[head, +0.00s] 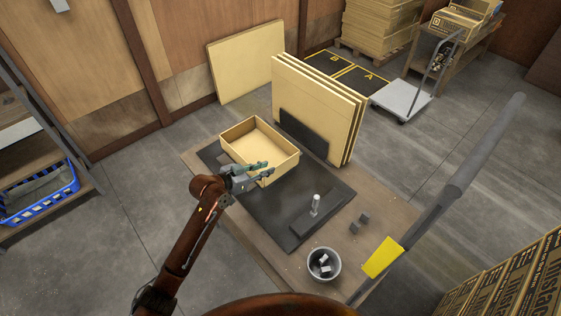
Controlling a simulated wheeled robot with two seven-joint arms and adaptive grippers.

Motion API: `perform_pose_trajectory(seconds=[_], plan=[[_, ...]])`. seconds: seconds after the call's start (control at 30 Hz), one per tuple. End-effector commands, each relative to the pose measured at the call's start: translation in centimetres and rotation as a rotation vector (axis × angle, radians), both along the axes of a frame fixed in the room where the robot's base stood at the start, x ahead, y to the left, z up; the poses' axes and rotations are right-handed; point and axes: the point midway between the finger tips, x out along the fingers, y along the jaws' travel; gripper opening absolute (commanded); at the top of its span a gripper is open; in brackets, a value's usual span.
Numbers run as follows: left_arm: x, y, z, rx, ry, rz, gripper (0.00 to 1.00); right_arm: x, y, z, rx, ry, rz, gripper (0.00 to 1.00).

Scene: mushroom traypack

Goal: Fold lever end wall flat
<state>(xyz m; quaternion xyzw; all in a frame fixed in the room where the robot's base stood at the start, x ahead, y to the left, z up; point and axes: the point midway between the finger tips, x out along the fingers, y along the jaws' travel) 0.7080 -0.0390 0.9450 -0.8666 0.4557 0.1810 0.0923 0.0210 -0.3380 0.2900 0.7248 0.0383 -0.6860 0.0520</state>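An open tan box (282,151) sits on the black mat (300,208) on the workbench, with its walls standing up. My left gripper (269,168) is at the box's near side. Its two fingers look spread, with a gap between them. The gripper hides part of the near wall, and I cannot tell whether it touches the box. A long grey bar (455,187) slants up at the right of the bench, with a yellow plate (383,257) by its lower end. My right gripper is not in view.
Upright tan panels (315,100) stand in a dark rack (304,135) behind the box. A small upright metal pin (315,204), dark blocks (359,222) and a grey bucket (324,264) are on the bench's near right. The mat right of the box is mostly clear.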

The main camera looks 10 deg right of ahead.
Motion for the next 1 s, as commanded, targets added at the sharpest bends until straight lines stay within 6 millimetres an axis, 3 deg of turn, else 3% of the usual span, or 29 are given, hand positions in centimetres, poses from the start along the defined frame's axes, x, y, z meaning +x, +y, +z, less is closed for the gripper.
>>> perform_pose_trajectory(seconds=[0.1,0.23,0.37,0.57,0.8,1.0], plan=[[1.3,-1.1,-1.6,-0.012,-0.013,-0.019,0.2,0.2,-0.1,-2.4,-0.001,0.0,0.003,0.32],[1.3,-1.1,-3.0,-0.014,-0.009,-0.018,0.2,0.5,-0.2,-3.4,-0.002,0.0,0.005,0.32],[1.5,-1.4,-3.4,-0.015,-0.008,-0.017,0.2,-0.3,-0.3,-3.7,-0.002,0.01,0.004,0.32],[2.8,-3.5,-4.3,-0.016,-0.007,-0.017,0.2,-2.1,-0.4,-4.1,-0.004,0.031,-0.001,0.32],[4.6,-6.2,-5.7,-0.015,-0.007,-0.018,0.2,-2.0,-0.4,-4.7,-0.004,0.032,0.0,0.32],[5.3,-7.1,-6.1,-0.014,-0.009,-0.018,0.2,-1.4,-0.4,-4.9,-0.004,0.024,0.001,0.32]])
